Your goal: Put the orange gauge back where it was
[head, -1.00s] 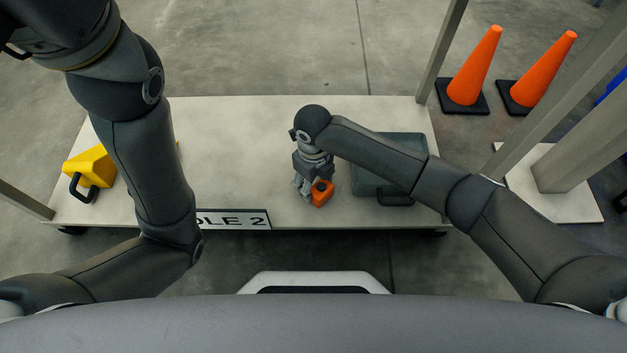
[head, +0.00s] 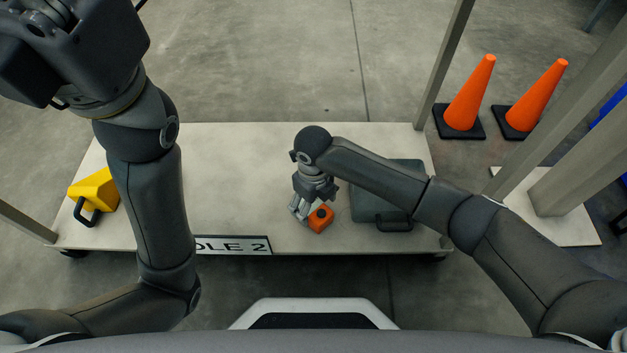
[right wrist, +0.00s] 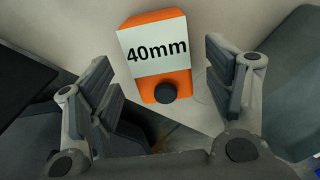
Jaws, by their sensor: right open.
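The orange gauge (head: 321,219) sits on the pale table (head: 250,160) near its front edge, left of the grey-green case. In the right wrist view the gauge (right wrist: 163,86) shows a white label reading 40mm and a black knob. My right gripper (head: 302,210) is above and beside the gauge. In the right wrist view its two fingers (right wrist: 165,95) are spread apart, one on each side of the gauge, with visible gaps. My left gripper (head: 70,45) is raised at the top left, over the far side; its fingertips are not clear.
A grey-green case (head: 400,180) with a handle lies right of the gauge. A yellow case (head: 97,187) stands at the table's left. Two orange cones (head: 473,95) stand on the floor behind right. Posts (head: 445,65) rise at the right. The table's middle is clear.

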